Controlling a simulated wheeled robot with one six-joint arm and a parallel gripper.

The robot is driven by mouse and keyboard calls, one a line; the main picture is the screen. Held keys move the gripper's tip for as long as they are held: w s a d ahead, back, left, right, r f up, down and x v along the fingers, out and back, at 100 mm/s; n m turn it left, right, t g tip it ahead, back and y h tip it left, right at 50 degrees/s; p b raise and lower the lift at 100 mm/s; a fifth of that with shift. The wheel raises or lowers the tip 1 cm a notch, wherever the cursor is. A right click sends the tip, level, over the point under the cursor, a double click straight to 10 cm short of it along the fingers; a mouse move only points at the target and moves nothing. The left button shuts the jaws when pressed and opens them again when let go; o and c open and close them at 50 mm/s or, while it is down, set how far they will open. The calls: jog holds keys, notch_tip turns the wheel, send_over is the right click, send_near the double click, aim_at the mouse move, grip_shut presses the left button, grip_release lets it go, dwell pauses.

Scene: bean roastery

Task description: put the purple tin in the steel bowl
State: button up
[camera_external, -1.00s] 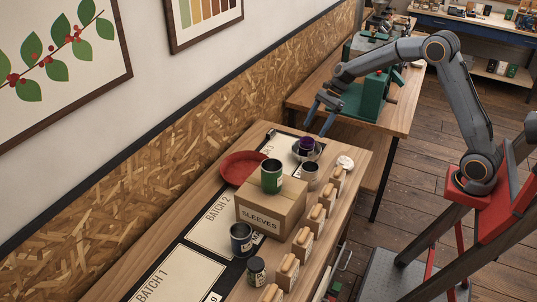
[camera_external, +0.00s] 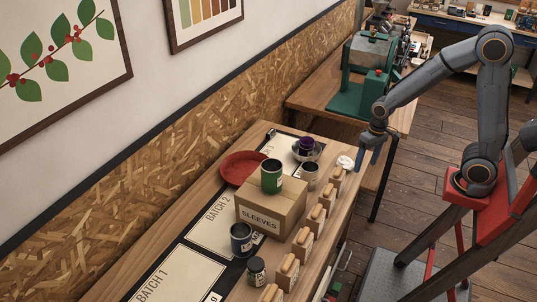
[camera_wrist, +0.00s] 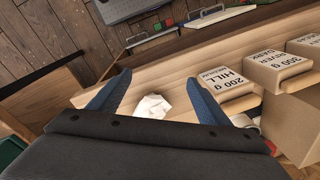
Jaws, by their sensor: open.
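The purple tin (camera_external: 306,143) sits in the steel bowl (camera_external: 313,154) at the far end of the bench, its dark top showing above the rim. My gripper (camera_external: 370,160) is open and empty, apart from the bowl and to its right, over the bench's right edge. In the wrist view my gripper (camera_wrist: 158,92) shows its two blue fingers spread wide, with nothing held between them. Neither the tin nor the bowl can be made out in the wrist view.
A crumpled white paper (camera_external: 345,162) lies near my fingers. A red plate (camera_external: 243,167), a sleeves box (camera_external: 270,208) with a green tin (camera_external: 271,176) on it, a grey tin (camera_external: 310,175) and a row of labelled bags (camera_external: 318,218) occupy the bench.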

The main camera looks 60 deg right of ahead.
jog(key=s+a+f+n+h, duration=0.1)
jog(key=s+f+n, duration=0.1)
jog(key=s+n, duration=0.4)
jog(key=shift+s, duration=0.6)
